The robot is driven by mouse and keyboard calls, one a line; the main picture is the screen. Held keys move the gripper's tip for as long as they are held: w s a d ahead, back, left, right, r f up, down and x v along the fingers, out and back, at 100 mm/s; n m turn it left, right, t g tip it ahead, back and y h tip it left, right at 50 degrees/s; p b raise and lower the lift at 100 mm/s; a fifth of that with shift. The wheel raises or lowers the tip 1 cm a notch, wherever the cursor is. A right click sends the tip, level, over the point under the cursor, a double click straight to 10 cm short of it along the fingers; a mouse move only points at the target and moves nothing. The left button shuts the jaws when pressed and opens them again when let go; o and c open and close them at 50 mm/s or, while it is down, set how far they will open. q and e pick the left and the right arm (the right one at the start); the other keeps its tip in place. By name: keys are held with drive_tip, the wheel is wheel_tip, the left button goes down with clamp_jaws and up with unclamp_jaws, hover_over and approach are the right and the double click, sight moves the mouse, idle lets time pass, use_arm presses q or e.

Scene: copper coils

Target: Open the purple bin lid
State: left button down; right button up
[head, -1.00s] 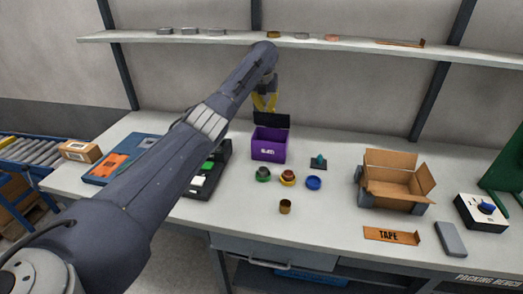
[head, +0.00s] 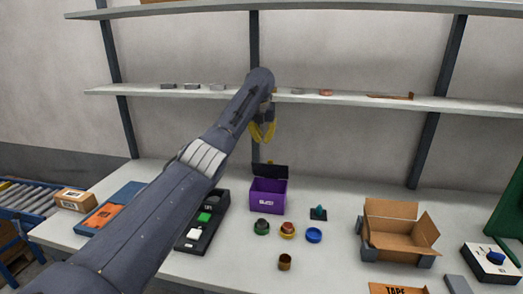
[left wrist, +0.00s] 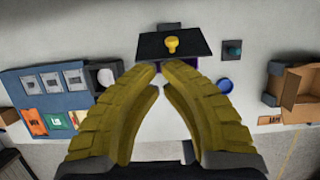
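The purple bin (head: 267,196) stands toward the back of the bench. Its dark lid (head: 270,171) is raised, standing up at the bin's rear edge. In the left wrist view the lid (left wrist: 150,47) shows with a yellow knob (left wrist: 171,44), and a little purple of the bin shows below it, mostly hidden by my fingers. My left gripper (head: 264,137) is above the bin and lid, apart from them and empty. In the left wrist view its yellow fingertips (left wrist: 160,67) come close together. My right gripper is in no view.
Coloured round pieces, including a blue ring (head: 313,235), lie in front of the bin. A black tray (head: 211,230) is to its left, an open cardboard box (head: 392,238) to its right. A shelf (head: 340,98) runs along the wall behind my left gripper.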

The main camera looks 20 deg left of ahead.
use_arm(q)
drive_tip(key=t+y, duration=0.1)
drive_tip(key=t, duration=0.1)
hover_over(269, 170)
drive_tip(key=s+a, duration=0.2)
drive_tip(key=a, duration=0.1)
drive_tip(key=shift+n, duration=0.4)
drive_tip(key=f, duration=0.5)
drive_tip(key=shift+s+f, duration=0.1)
drive_tip(key=shift+s, duration=0.1)
drive_tip(key=s+d+f+t+y, duration=0.1)
drive_tip(key=s+d+f+t, duration=0.2)
drive_tip(key=s+f+t, duration=0.3)
drive_tip(key=s+d+f+t, duration=0.3)
drive_tip(key=s, duration=0.5)
drive_tip(key=shift+m, duration=0.4)
drive_tip(key=shift+w+r+x, duration=0.1)
drive_tip(key=shift+r+x, duration=0.3)
drive_tip(key=shift+x, duration=1.65)
drive_tip(key=shift+w+r+x, duration=0.1)
drive_tip(key=shift+r+x, duration=0.3)
drive_tip(key=shift+x, duration=1.7)
drive_tip(key=shift+w+r+x, duration=0.15)
drive_tip(key=shift+r+x, duration=0.3)
drive_tip(key=shift+x, duration=1.6)
drive_tip(key=shift+w+a+r, duration=0.1)
drive_tip(key=shift+w+r, duration=0.15)
